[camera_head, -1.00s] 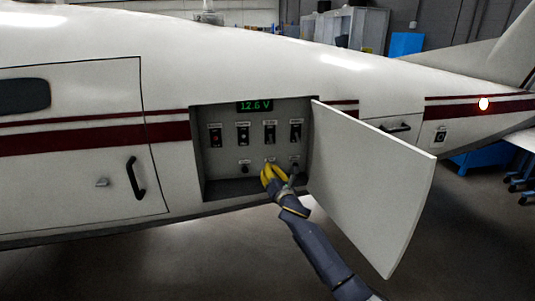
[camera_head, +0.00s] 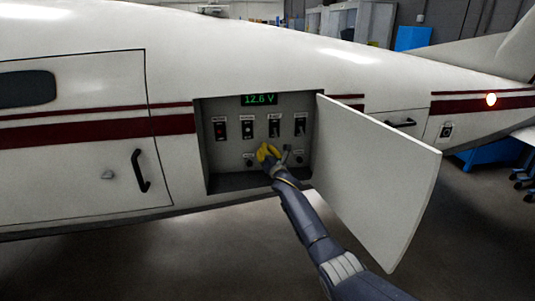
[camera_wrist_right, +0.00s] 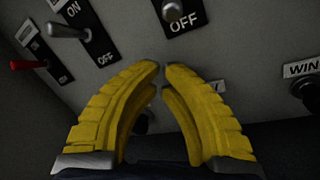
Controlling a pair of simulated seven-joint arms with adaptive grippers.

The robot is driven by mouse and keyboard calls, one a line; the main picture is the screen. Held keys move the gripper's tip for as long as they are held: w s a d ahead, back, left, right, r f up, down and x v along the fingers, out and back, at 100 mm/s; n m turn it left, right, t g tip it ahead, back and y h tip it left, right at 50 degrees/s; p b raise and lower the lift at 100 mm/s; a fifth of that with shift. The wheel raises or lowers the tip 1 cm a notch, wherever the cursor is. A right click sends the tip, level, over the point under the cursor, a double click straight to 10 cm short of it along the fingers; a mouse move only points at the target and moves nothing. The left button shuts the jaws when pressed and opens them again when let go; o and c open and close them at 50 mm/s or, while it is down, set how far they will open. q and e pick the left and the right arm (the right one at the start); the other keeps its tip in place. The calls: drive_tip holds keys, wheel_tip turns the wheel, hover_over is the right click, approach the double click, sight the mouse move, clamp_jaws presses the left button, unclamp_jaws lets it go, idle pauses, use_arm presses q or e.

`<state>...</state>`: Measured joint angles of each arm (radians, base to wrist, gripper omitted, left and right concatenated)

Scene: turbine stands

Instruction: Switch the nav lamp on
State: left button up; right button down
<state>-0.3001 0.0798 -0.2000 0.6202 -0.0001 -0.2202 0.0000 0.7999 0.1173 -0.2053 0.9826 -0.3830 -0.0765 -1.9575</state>
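A grey switch panel (camera_head: 228,165) sits in an open bay of the aircraft's side. A row of several toggle switches crosses it, including a red-tipped one (camera_head: 220,132); their small labels are unreadable in the head view. My right gripper (camera_head: 264,148), with yellow fingers, is inside the bay below the third switch (camera_head: 274,127). In the right wrist view the fingertips (camera_wrist_right: 162,67) nearly meet, with nothing between them. They are below a silver-tipped toggle (camera_wrist_right: 172,11) above an OFF mark, apart from it in the picture. My left gripper is out of view.
A green display (camera_head: 259,100) reads 12.6 V. The open hatch door (camera_head: 375,180) stands out right of the bay, beside my right arm. Lower knobs include one (camera_wrist_right: 307,90) near a label starting "WIN". The floor in front is clear.

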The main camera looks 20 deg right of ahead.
sight(275, 134)
drive_tip(key=shift+s+d+r, duration=0.4)
drive_tip(key=shift+d+r, duration=0.1)
drive_tip(key=shift+r, duration=0.25)
drive_tip(key=shift+s+d+r, duration=0.35)
drive_tip(key=shift+d+r, duration=0.15)
drive_tip(key=shift+r, duration=0.25)
drive_tip(key=shift+a+r, duration=0.15)
drive_tip(key=shift+a, duration=0.05)
